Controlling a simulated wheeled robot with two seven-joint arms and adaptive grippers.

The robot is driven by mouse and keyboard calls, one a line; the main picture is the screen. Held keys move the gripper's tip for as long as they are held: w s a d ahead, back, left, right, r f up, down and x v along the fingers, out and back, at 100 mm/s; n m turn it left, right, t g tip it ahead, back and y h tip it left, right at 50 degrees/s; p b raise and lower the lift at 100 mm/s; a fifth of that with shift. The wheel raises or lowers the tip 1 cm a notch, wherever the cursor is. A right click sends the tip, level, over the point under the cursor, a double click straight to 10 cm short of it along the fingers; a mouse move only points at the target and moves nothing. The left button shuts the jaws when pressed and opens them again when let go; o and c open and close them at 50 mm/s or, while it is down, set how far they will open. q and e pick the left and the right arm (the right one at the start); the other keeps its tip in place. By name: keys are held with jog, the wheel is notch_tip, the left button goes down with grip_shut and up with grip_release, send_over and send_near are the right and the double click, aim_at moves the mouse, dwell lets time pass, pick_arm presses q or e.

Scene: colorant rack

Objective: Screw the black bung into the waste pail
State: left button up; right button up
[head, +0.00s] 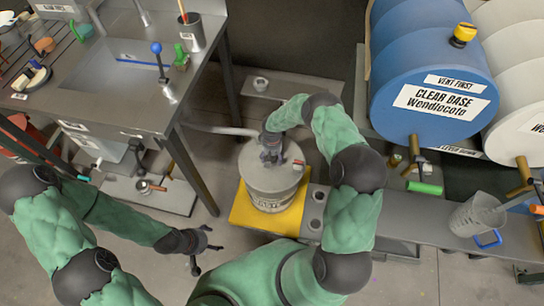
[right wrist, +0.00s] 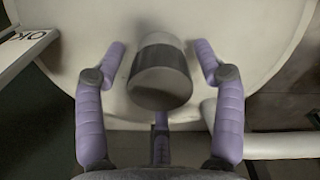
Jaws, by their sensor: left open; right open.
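The waste pail (head: 285,185) is a pale drum on a yellow mat. Its pale lid (right wrist: 270,60) fills much of the right wrist view. A short dark-banded cylinder with a grey end face, seemingly the bung (right wrist: 160,80), stands out from the lid. I cannot tell how deep it sits. My right gripper (head: 271,156) points down over the lid. Its open purple fingers (right wrist: 159,50) stand either side of the bung with gaps, a third finger below it. The gripper and arm hide the bung in the head view. My left gripper (head: 203,246) is open and empty above the floor.
A yellow mat (head: 243,211) lies under the pail. A grey bench (head: 400,208) runs to its right, with a clear jug (head: 470,218) at the far end. A blue drum (head: 425,60) lies above it. A steel sink table (head: 120,75) stands at the left.

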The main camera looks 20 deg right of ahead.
jog(key=n, duration=0.6)
jog(key=shift+n, duration=0.3)
jog(key=n, duration=0.7)
jog(key=shift+a, duration=0.1)
jog(key=c, duration=1.1)
jog(key=m, duration=0.6)
jog(key=shift+m, duration=0.3)
jog(key=m, duration=0.7)
jog(key=shift+w, duration=0.1)
